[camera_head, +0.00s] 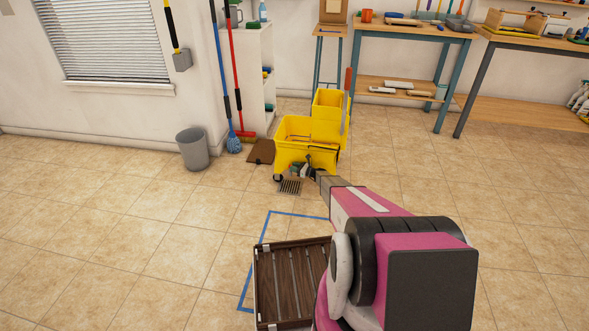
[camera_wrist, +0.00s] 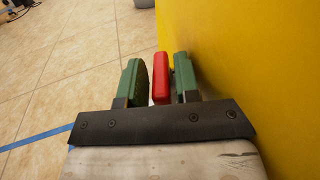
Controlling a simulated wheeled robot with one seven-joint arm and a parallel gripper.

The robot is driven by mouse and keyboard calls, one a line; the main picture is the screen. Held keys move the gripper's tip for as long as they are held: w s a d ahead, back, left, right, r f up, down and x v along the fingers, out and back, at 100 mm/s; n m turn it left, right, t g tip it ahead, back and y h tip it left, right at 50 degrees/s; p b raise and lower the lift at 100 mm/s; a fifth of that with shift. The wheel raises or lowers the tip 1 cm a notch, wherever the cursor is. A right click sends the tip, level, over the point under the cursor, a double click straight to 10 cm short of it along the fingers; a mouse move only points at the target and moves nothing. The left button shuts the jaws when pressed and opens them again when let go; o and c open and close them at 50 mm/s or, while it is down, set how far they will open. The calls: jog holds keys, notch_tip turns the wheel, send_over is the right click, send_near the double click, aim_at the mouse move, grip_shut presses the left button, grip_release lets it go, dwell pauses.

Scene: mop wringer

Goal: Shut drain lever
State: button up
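The yellow mop bucket (camera_head: 290,136) stands on the tiled floor, and its wall fills the right side of the wrist view (camera_wrist: 265,75). A red lever (camera_wrist: 162,78), which looks like the drain lever, stands out beside that wall. My gripper (camera_wrist: 160,80) has green fingers on either side of the lever. A narrow gap shows on the lever's left, and the right finger is very close to it. The fingers look open around it. In the camera_head view my gripper (camera_head: 309,170) is low at the bucket's front, and the lever cannot be made out there.
A dark floor grate (camera_head: 290,187) lies in front of the bucket. A wringer with a red-tipped handle (camera_head: 347,82) rises above it. A grey bin (camera_head: 193,149) stands left. Blue tape (camera_head: 262,238) and a slatted wooden tray (camera_head: 262,290) are nearer. Floor at left is clear.

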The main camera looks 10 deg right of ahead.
jog(key=shift+o, duration=0.6)
jog(key=v, duration=1)
jog(key=shift+s+d, duration=0.25)
jog(key=shift+d, duration=0.1)
